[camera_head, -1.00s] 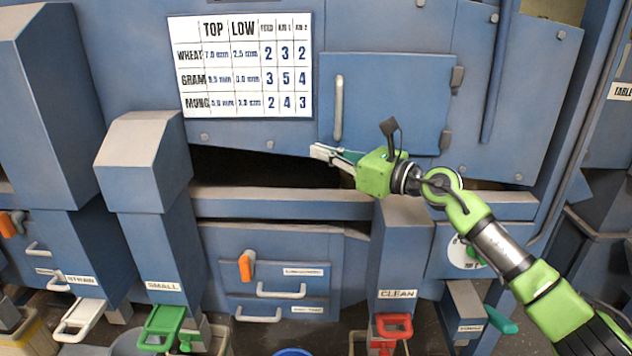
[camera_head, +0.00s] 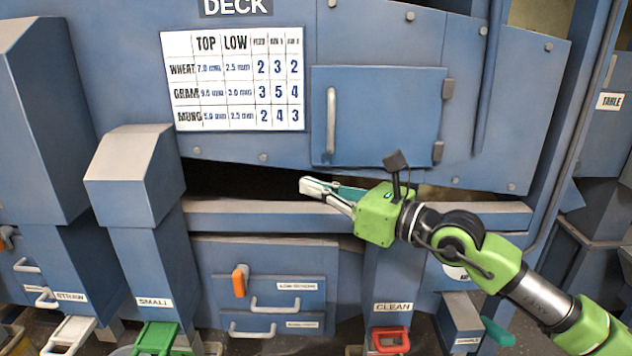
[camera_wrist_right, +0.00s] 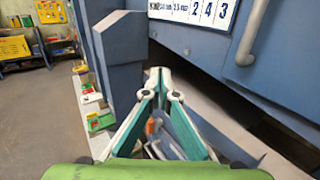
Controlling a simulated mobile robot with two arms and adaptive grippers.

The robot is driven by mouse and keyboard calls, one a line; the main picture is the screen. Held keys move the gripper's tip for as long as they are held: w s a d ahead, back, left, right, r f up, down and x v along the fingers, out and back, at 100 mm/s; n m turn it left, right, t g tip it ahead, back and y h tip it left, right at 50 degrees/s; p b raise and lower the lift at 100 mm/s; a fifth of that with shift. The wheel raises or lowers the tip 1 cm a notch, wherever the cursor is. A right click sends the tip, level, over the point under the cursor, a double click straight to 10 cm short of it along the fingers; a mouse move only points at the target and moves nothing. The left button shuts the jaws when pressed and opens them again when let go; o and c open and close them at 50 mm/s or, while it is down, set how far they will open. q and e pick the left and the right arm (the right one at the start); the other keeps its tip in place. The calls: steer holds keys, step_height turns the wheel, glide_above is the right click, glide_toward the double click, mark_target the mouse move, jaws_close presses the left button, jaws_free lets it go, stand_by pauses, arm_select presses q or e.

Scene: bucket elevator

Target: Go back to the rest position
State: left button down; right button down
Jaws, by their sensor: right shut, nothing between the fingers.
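My right gripper (camera_head: 322,191) is on a green arm that comes in from the right in the head view. It is in front of the blue machine (camera_head: 400,40), by the dark slot below the small door (camera_head: 377,115). In the right wrist view the two fingers of my right gripper (camera_wrist_right: 158,88) meet at their tips, with nothing held between them. My left gripper is not in view.
The machine has chutes marked SMALL (camera_head: 135,180) and CLEAN (camera_head: 393,270). Below them are a green handle (camera_head: 157,338) and a red handle (camera_head: 388,340). A drawer with an orange lever (camera_head: 240,281) is between them. Open floor (camera_wrist_right: 45,125) shows at the left in the wrist view.

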steer(key=s+a+r+m+t+y, duration=0.2)
steer(key=s+r+m+y, duration=0.1)
steer(key=s+m, duration=0.2)
steer(key=d+m+t+h, duration=0.2)
steer(key=d+m+t, duration=0.35)
steer(key=m, duration=0.45)
steer(key=s+d+f+m+h, duration=0.2)
steer(key=d+f+m+h, duration=1.6)
steer(key=f+m, duration=0.45)
steer(key=s+d+f+m+g, duration=0.2)
steer(key=s+f+m+g, duration=0.3)
steer(key=s+f+g, duration=0.5)
steer(key=s+a+f+m+g+y, duration=0.1)
steer(key=s+f+g, duration=0.1)
steer(key=s+f, duration=0.55)
steer(key=s+a+f+m+g+y, duration=0.15)
steer(key=s+f, duration=0.35)
steer(key=s, duration=0.6)
step_height(320, 180, down, 28)
steer(key=s+r+g, duration=0.1)
steer(key=s+g, duration=0.1)
steer(key=s, duration=0.1)
steer(key=s+d+f+g, duration=0.1)
steer(key=s+d+f, duration=0.2)
steer(key=s+f, duration=1.3)
steer(key=shift+s+d+f+n+b, duration=0.2)
steer(key=shift+s+f+n+b, duration=0.1)
steer(key=shift+f+b, duration=0.2)
